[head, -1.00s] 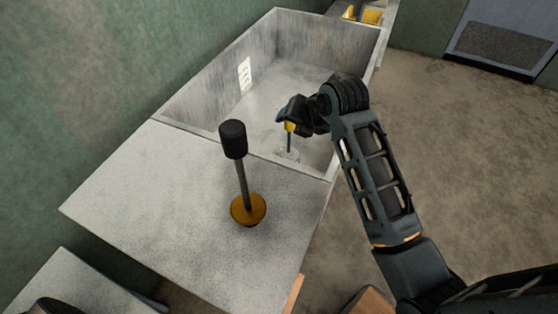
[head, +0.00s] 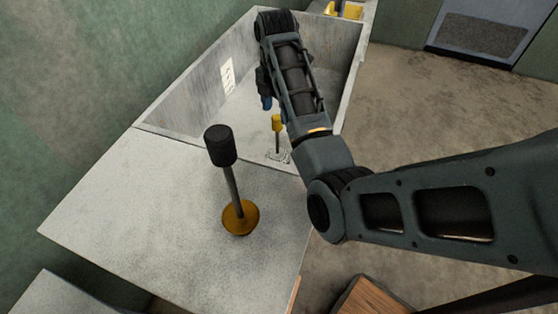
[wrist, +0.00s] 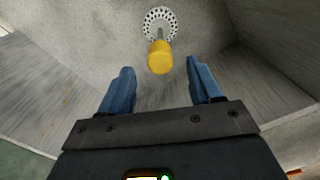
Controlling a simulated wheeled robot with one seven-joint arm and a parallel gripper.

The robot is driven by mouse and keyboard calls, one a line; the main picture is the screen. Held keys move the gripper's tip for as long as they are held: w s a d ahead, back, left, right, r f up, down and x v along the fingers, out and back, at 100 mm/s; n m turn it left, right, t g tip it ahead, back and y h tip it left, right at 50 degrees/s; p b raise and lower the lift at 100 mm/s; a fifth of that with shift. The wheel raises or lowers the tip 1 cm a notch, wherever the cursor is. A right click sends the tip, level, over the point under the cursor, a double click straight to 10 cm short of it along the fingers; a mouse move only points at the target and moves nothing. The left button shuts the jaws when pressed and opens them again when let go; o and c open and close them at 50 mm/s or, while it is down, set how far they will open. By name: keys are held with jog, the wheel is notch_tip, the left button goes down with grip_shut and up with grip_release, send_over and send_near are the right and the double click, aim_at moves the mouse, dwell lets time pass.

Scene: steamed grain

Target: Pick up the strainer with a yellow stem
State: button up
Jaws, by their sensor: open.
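The strainer with a yellow stem (head: 277,124) stands upright inside the sink basin, near its front wall. In the wrist view its yellow grip (wrist: 160,57) points toward the camera, with the perforated disc (wrist: 159,22) on the basin floor beyond. My gripper (wrist: 161,82) is open, its two blue fingers apart. In that view the yellow grip lies just past the fingertips, roughly centred between them, with nothing held. In the head view my gripper (head: 266,102) is inside the basin, left of and beyond the yellow grip, partly hidden by my arm.
A black-handled tool with a round amber base (head: 241,218) stands upright on the grey counter (head: 150,210) in front of the basin. The basin walls (head: 195,85) rise around the strainer. A wooden box (head: 375,295) stands low at the front right.

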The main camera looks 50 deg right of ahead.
aim_at(277, 128)
jog(key=shift+d+f, duration=0.15)
jog(key=shift+f, duration=3.75)
jog(key=shift+c, duration=0.2)
grip_shut()
